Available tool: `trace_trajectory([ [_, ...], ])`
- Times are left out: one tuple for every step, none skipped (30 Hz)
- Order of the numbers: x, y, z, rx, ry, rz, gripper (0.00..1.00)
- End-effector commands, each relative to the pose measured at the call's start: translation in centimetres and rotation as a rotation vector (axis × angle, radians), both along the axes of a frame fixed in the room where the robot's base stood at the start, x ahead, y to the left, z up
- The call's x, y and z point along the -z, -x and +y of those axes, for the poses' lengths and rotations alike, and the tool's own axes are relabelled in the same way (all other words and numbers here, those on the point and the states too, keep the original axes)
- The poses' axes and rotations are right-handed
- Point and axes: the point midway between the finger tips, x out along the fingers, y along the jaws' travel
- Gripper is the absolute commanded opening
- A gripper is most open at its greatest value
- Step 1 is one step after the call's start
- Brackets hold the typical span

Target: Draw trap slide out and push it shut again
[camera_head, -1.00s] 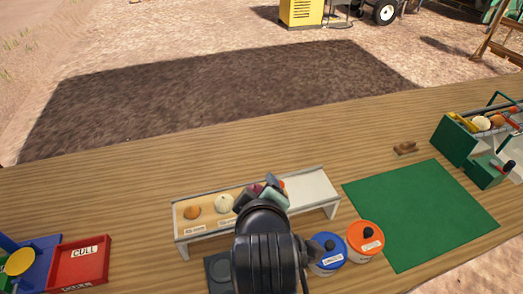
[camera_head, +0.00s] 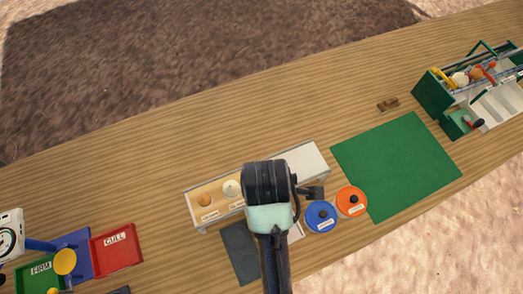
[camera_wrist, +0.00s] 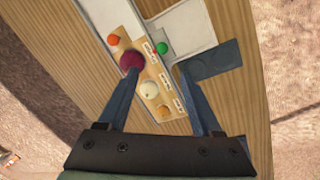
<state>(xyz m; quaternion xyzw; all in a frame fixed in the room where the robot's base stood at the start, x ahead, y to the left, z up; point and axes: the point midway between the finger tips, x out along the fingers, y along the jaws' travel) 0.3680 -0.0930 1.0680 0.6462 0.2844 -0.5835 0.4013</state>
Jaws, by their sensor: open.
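The trap slide is not plainly told apart. A green machine with a sloping rack (camera_head: 490,80) stands at the far right of the bench in the head view. A small green box (camera_head: 456,124) with a dark-and-red knob (camera_head: 474,123) juts from its front, possibly the slide. My gripper (camera_wrist: 160,72) shows in the wrist view with its two fingers spread apart and nothing held. It is over the white shelf (camera_head: 308,162) at mid-bench, well left of the green machine. In the head view my own arm hides the fingers.
The shelf bears several onions, among them a brown one (camera_head: 204,199) and a white one (camera_head: 231,188). Blue (camera_head: 320,216) and orange (camera_head: 352,201) lidded tins stand right of it. A green mat (camera_head: 398,165) lies clear. A red CULL tray (camera_head: 116,249) is at left.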

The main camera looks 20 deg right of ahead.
Motion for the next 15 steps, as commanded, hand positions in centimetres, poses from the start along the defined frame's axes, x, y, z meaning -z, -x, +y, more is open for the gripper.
trace_trajectory([
  [0.4,0.0,0.0,0.0,0.0,0.002,0.66],
  [0.6,0.0,0.0,0.0,-0.001,0.004,0.66],
  [1.1,-0.1,-0.1,0.0,-0.001,0.004,0.66],
  [1.5,-0.1,-0.1,0.001,-0.001,0.004,0.66],
  [2.0,-0.2,-0.2,0.001,-0.002,0.006,0.66],
  [2.6,-0.2,-0.2,0.001,-0.002,0.006,0.66],
  [3.2,-0.4,-0.3,0.001,-0.002,0.005,0.66],
  [3.7,-0.5,-0.4,0.001,-0.002,0.006,0.66],
  [4.5,-0.6,-0.4,0.001,-0.002,0.006,0.66],
  [5.1,-0.7,-0.5,0.001,-0.002,0.006,0.66],
  [5.7,-0.8,-0.5,0.001,-0.001,0.004,0.66],
  [6.4,-0.9,-0.6,0.001,-0.001,0.004,0.66],
  [6.9,-1.0,-0.7,0.001,-0.002,0.005,0.66],
  [7.5,-1.1,-0.8,0.002,-0.002,0.004,0.66],
  [8.1,-1.3,-0.9,0.002,-0.001,0.001,0.66],
])
